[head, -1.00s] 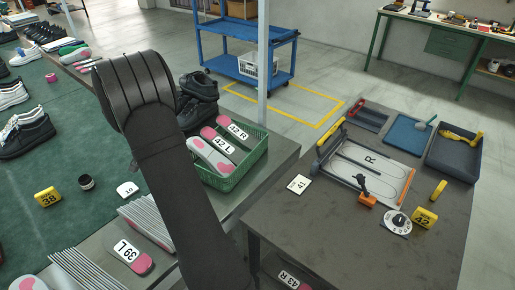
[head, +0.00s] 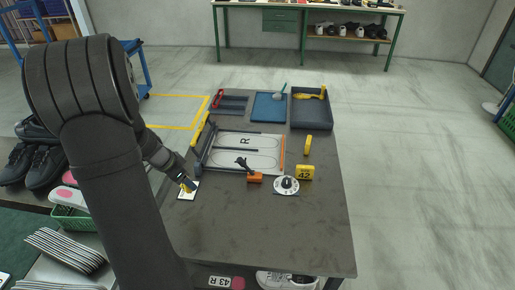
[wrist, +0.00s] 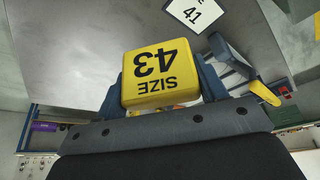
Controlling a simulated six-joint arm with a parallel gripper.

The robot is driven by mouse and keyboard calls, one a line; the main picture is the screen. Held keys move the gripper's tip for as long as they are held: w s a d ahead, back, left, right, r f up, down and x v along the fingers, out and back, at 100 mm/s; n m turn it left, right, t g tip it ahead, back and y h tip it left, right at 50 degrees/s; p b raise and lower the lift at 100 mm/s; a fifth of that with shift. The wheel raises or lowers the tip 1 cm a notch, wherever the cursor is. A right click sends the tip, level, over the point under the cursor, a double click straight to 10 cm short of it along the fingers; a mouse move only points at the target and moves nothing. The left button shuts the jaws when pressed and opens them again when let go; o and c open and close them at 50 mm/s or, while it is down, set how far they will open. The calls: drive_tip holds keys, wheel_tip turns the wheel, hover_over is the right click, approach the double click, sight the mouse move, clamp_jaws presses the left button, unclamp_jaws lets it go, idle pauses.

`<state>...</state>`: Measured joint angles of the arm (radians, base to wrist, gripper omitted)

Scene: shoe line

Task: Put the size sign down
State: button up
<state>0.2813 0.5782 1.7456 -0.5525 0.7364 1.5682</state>
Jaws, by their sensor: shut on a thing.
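The yellow size sign (wrist: 160,65), marked SIZE 43, is between the fingers of my gripper (wrist: 166,88), which is shut on it. In the wrist view its lettering reads upside down. In the head view my gripper (head: 186,183) is at the left part of the dark work table (head: 250,225), with a small yellow bit of the sign (head: 190,187) showing. A white size 41 card (head: 183,196) lies there, partly covered by my gripper; it also shows in the wrist view (wrist: 197,12). I cannot tell whether the sign touches the table.
A white dial (head: 286,185) and yellow 42 sign (head: 305,172) are further right. Trays (head: 311,112) line the back. The front of the table is clear.

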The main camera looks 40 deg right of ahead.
drive_tip(key=s+d+m+g, duration=0.1)
drive_tip(key=s+d+m, duration=0.3)
drive_tip(key=s, duration=0.5)
drive_tip(key=s+d+m+g+y, duration=0.1)
drive_tip(key=s+d+m+g, duration=0.15)
drive_tip(key=s+d, duration=0.45)
drive_tip(key=s+d+m, duration=0.4)
drive_tip(key=s, duration=0.6)
drive_tip(key=w+a+f, duration=0.1)
drive_tip(key=w+f, duration=0.1)
drive_tip(key=w, duration=0.1)
drive_tip(key=w+a+f, duration=0.1)
drive_tip(key=w+f, duration=0.1)
drive_tip(key=w, duration=0.2)
drive_tip(key=w+a+f, duration=0.1)
drive_tip(key=w+f, duration=0.1)
drive_tip(key=w, duration=0.1)
drive_tip(key=shift+w+f, duration=0.3)
drive_tip(key=shift+f, duration=0.1)
drive_tip(key=shift+w+f, duration=0.1)
drive_tip(key=shift+f, duration=1.95)
drive_tip(key=shift+f, duration=0.1)
drive_tip(key=o, duration=1)
